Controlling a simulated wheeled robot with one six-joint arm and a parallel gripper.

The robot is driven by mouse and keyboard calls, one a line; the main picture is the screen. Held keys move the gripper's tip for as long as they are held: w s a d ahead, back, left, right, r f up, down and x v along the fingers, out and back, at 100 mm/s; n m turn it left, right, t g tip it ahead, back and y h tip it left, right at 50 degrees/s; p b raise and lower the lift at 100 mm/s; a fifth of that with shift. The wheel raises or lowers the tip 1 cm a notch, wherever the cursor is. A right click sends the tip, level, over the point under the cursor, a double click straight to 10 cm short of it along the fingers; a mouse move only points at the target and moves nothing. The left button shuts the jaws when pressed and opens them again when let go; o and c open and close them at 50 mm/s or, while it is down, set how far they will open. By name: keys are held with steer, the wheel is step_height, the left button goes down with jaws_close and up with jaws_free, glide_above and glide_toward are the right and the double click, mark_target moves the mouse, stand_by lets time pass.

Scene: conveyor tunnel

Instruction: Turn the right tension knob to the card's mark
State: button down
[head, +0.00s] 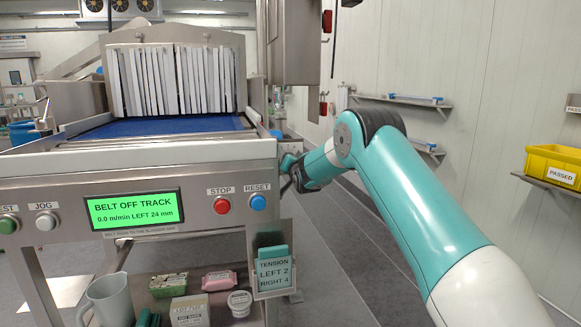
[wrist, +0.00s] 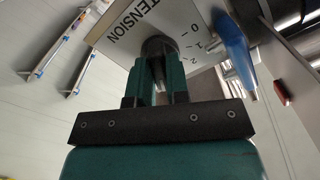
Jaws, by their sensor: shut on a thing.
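The dark round tension knob (wrist: 158,46) sits on a pale dial plate (wrist: 118,32) lettered TENSION, with the marks 0, 1 and 2 readable in the wrist view. My gripper (wrist: 160,68) is shut on the knob, with its teal fingers on either side of it. The fingers hide part of the knob and dial, and I cannot tell which mark the knob points to. In the head view my gripper (head: 288,170) is at the right side of the conveyor. The card (head: 273,274) at the machine's front right reads TENSION, LEFT 2, RIGHT 4.
The screen (head: 134,209) reads BELT OFF TRACK, 0.0 m/min, LEFT 24 mm. The red STOP button (head: 222,206) and blue RESET button (head: 258,202) are close to my arm. A blue part (wrist: 235,45) stands beside the dial. A jug (head: 108,299) stands below the machine.

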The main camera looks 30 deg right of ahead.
stand_by(0.5)
steer(key=c, duration=1.1)
jaws_free()
steer(key=v, duration=1.2)
steer(key=shift+b, duration=0.45)
